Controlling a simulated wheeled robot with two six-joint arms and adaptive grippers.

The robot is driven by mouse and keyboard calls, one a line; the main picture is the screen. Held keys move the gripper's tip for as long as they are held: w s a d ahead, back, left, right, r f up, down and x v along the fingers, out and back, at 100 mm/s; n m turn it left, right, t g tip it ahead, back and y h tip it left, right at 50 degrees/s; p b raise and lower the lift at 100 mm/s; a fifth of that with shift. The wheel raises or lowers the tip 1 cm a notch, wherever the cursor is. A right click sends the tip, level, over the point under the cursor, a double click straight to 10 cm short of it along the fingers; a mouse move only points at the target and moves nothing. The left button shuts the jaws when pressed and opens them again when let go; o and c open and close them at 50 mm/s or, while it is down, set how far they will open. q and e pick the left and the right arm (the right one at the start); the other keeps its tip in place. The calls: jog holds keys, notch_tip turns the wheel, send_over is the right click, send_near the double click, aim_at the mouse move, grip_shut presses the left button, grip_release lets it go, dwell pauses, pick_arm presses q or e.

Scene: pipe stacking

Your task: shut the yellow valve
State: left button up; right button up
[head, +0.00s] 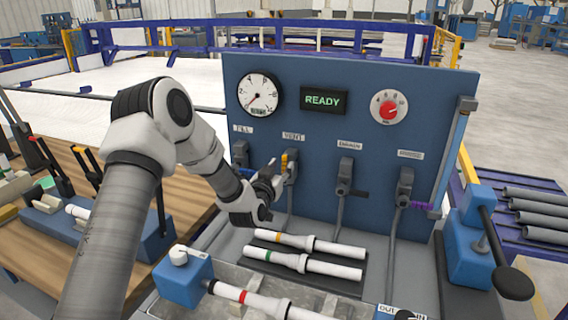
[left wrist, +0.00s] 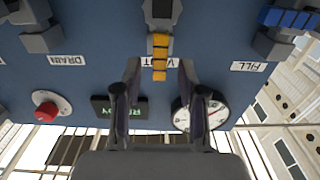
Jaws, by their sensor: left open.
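The yellow valve handle (head: 284,162) stands upright on the second valve from the left, under the VENT label on the blue panel, in line with its pipe. In the left wrist view, which is upside down, the yellow handle (left wrist: 160,57) shows between my two fingers. My left gripper (head: 273,177) is open just in front of this valve; its fingers (left wrist: 160,75) lie on either side of the handle in the picture. I cannot tell whether they touch it. The gripper hides part of the valve in the head view. My right gripper is not in view.
White pipes (head: 310,243) lie below. A gauge (head: 259,94) and a red knob (head: 389,107) sit above.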

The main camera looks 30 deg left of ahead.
aim_at(285, 164)
pick_arm(q)
jog(key=x, duration=0.3)
jog(key=shift+w+f, duration=0.25)
jog(key=shift+w, duration=0.05)
jog(key=shift+s+r, duration=0.15)
grip_shut()
jog(key=shift+d+m, duration=0.15)
jog(key=shift+m, duration=0.15)
jog(key=w+d+f+m, duration=0.1)
jog(key=d+f+m, duration=0.4)
jog(key=m, duration=1.2)
jog(key=shift+f+b, duration=0.25)
jog(key=shift+b, duration=0.05)
jog(key=shift+w, duration=0.15)
